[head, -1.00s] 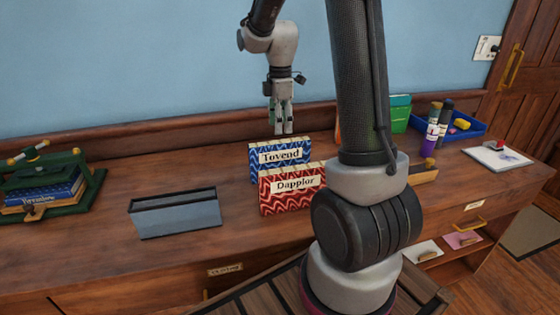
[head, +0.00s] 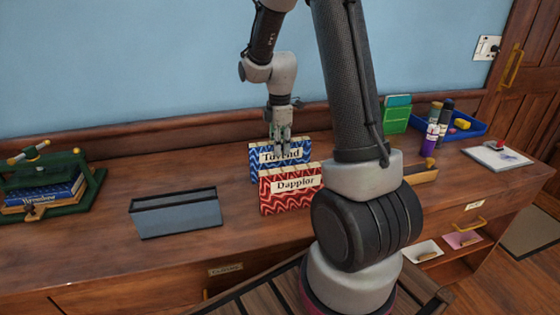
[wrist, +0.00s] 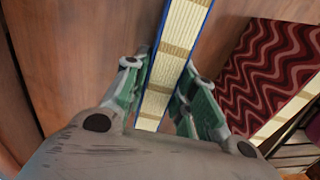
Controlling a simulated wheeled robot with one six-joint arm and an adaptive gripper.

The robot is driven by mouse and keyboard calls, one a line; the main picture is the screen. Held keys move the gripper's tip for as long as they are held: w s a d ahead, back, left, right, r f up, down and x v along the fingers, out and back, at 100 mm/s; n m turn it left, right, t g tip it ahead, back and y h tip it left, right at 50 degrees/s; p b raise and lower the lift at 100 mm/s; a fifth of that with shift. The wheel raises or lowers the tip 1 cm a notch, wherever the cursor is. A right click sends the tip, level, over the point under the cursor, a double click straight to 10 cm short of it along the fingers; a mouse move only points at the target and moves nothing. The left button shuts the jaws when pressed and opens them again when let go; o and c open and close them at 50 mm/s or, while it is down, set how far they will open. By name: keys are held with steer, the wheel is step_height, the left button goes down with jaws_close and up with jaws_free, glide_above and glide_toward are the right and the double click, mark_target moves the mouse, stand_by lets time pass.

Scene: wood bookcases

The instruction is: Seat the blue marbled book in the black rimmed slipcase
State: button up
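The blue marbled book (head: 262,160), labelled Tovend, stands upright on the desk behind the red patterned book (head: 291,196), labelled Dapplor. My gripper (head: 281,147) is down at the top of the blue book. In the wrist view, its two green-padded fingers (wrist: 165,75) lie on either side of the blue book's pale page edges (wrist: 172,62). The fingers look open, with narrow gaps beside the book. The black rimmed slipcase (head: 178,220), with grey-blue walls, stands on the desk to the left, clear of the books. Its inside is mostly hidden.
A green press (head: 90,182) with a blue book in it stands at far left. A green holder (head: 396,118), blue tray (head: 470,131), purple bottle (head: 430,140) and white pad (head: 499,155) are at right. The desk is clear between slipcase and books.

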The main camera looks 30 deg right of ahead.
jaws_close()
